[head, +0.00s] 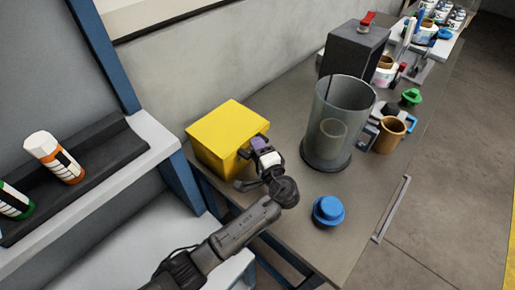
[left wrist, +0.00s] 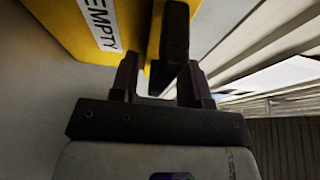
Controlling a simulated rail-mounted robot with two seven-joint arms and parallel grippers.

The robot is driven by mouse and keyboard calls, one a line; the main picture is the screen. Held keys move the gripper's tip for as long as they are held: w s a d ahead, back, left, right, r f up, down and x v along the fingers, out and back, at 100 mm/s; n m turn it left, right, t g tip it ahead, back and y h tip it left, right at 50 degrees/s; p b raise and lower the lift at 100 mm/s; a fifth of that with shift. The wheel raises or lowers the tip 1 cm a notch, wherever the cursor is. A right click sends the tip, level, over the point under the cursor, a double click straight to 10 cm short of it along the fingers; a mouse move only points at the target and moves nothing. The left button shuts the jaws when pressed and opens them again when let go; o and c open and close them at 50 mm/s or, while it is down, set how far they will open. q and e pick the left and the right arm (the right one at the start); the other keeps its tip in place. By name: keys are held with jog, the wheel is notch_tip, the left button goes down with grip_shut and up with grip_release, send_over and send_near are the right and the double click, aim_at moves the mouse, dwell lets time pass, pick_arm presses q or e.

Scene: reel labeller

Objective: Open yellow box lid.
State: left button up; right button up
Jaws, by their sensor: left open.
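The yellow box (head: 226,131) stands on the grey bench at left centre in the head view, its top closed. My left gripper (head: 250,162) is at the box's near right side, close to its upper edge. In the left wrist view the yellow box (left wrist: 68,20) fills the upper left and bears a white label reading "EMPTY" (left wrist: 97,22). There my left gripper (left wrist: 160,68) is open, with a dark upright piece (left wrist: 174,35) by the box between its fingers. I cannot tell whether they touch it. My right gripper is not in view.
A clear cylinder (head: 338,115) on a dark base stands right of the box. A blue lidded piece (head: 328,210) sits near the bench front. A brown cup (head: 390,133) and a dark grey block (head: 352,52) stand farther off. A shelf with bottles (head: 53,156) is at left.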

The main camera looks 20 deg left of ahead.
pick_arm(q)
jog(key=shift+c, duration=0.4)
grip_shut()
